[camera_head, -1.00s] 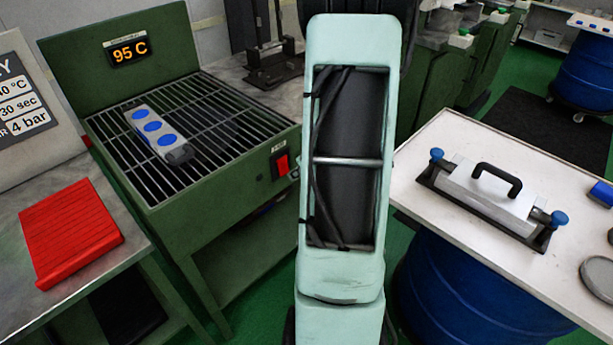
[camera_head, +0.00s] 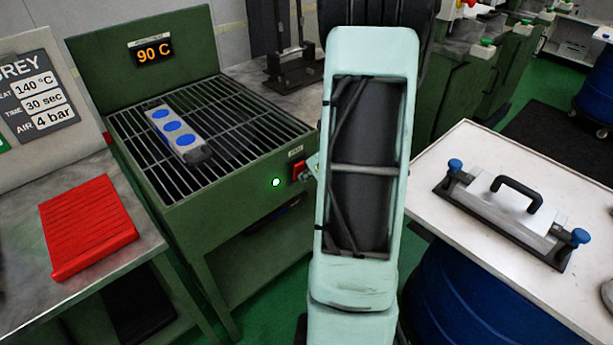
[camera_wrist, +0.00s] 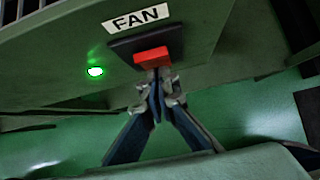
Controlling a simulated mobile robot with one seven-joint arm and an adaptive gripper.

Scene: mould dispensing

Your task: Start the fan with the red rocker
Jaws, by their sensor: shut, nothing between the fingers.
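The red rocker (camera_wrist: 152,58) sits in a dark plate under a FAN label (camera_wrist: 141,17) on the green cooling bench. My gripper (camera_wrist: 157,77) is shut and empty, its fingertips at the lower edge of the rocker, seemingly touching it. A green lamp (camera_wrist: 95,71) glows left of the rocker. In the head view the rocker (camera_head: 298,171) is partly hidden beside my arm, and the lamp (camera_head: 276,182) is lit. The green bench (camera_head: 235,190) has a grille top and a display (camera_head: 152,50) reading 90 C.
A grey mould with blue ovals (camera_head: 177,132) lies on the grille. A red slatted block (camera_head: 88,225) lies on the grey table at left. At right, a white table (camera_head: 445,150) bears a metal mould with a black handle (camera_head: 510,208).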

